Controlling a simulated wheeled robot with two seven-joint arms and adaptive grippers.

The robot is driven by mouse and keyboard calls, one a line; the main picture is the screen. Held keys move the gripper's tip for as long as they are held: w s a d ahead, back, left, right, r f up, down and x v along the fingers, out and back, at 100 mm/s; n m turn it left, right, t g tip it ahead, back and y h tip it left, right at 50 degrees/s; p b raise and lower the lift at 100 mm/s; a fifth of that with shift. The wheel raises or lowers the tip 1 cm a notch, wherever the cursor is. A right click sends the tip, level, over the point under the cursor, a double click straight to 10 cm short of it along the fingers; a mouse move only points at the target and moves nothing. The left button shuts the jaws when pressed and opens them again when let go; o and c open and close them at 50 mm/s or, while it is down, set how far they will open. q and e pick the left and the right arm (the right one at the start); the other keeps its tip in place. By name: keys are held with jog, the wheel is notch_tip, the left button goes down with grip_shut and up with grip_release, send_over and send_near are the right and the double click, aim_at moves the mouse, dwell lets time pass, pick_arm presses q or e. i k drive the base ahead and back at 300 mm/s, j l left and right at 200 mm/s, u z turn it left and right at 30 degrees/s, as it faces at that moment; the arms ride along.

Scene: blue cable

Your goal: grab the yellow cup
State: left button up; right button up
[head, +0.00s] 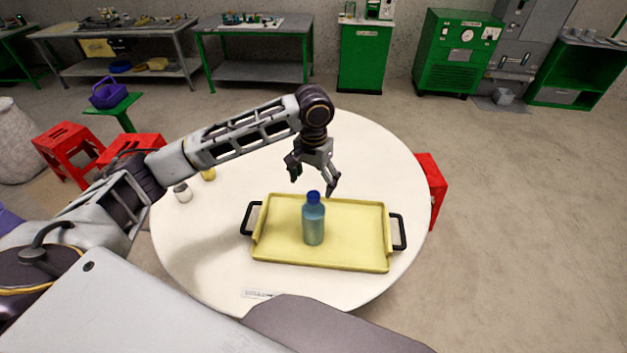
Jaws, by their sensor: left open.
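A small yellow object (208,174), which looks like the yellow cup, stands on the round white table at the left. My left forearm passes in front of it and hides its upper part. My left gripper (313,182) is open and empty, pointing down near the far edge of the yellow tray. It is to the right of the yellow object and well apart from it. In the picture its fingers are just above the blue bottle's cap; I cannot tell the exact gap. My right gripper is not in view.
A yellow tray (350,260) with black handles holds a blue bottle (313,222), upright. A small whitish jar (183,192) stands left of the tray. A small white strip (260,294) lies near the front edge of the round table (205,255). Red stools (68,152) stand around it.

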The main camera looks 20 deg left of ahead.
aim_at(209, 175)
jog(key=u, duration=1.75)
